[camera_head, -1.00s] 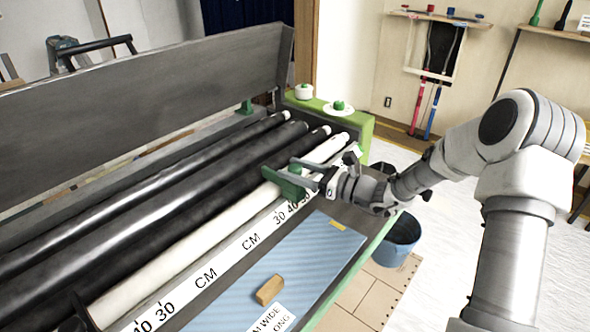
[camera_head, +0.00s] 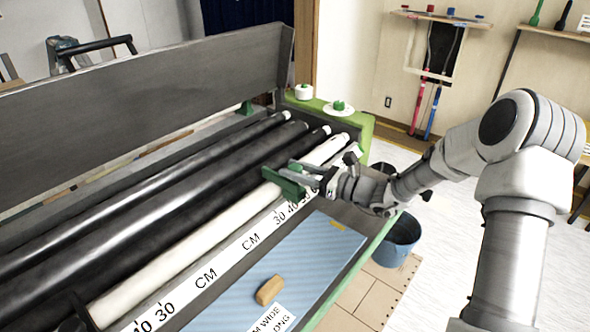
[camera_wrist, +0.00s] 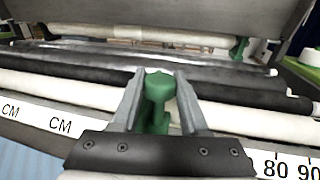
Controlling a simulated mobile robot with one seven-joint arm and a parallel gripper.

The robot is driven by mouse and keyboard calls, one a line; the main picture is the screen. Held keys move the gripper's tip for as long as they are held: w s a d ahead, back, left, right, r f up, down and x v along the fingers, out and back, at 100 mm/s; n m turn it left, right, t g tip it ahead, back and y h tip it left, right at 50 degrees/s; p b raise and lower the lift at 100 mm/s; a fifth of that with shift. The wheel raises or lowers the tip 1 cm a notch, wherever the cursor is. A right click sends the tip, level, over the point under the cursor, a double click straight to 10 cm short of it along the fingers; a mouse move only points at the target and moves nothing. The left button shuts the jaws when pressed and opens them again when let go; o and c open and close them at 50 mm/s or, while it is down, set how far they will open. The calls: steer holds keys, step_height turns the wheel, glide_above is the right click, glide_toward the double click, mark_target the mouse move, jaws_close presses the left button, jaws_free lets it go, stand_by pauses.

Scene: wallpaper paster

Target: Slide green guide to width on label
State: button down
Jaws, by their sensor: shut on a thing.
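The green guide (camera_head: 283,183) sits on the white front roller (camera_head: 215,232), towards its right end. In the wrist view the guide (camera_wrist: 157,100) stands between the two fingers of my gripper (camera_wrist: 158,84), which is shut on it. In the head view my gripper (camera_head: 298,172) reaches in from the right. A white CM scale (camera_head: 230,258) runs along the front of the rollers; its figures behind the gripper are partly hidden.
Black rollers (camera_head: 170,190) lie behind the white one. A blue striped sheet (camera_head: 290,255) with a tan block (camera_head: 269,290) on it lies in front. A green end plate (camera_head: 360,128) closes the right end. A blue bucket (camera_head: 400,240) stands on the floor to the right.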

stand_by(0.6)
steer(key=shift+w+d+p, duration=0.25)
steer(key=shift+w+d, duration=0.55)
steer(key=shift+w, duration=0.2)
steer(key=shift+w+d+p, duration=0.25)
steer(key=shift+w+d, duration=0.55)
steer(key=shift+w, duration=0.2)
steer(key=shift+c, duration=2.1)
jaws_free()
steer(key=p+v, duration=0.2)
steer(key=v, duration=1.5)
steer(key=shift+d, duration=0.2)
